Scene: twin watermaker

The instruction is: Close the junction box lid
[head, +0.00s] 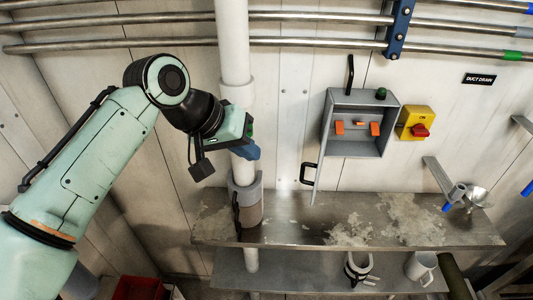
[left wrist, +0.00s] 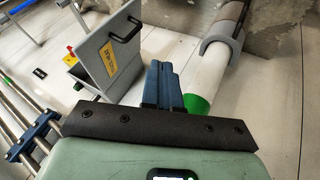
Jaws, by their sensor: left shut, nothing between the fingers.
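The grey junction box (head: 361,149) is on the back wall in the head view, with orange parts inside. Its lid (head: 319,168) stands open at the box's left side, seen nearly edge-on, with a black handle (head: 308,174). The left wrist view shows the lid (left wrist: 97,45) with its handle (left wrist: 124,29) and a yellow label; the box (left wrist: 73,80) is partly hidden behind it. My left gripper (head: 250,151) is left of the lid, by the white pipe. Its blue fingers (left wrist: 161,83) are shut, empty and apart from the lid. My right gripper is not in view.
A vertical white pipe (head: 232,45) stands by my left gripper. A yellow switch with a red knob (head: 416,124) is right of the box. Horizontal pipes (head: 300,40) cross above.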

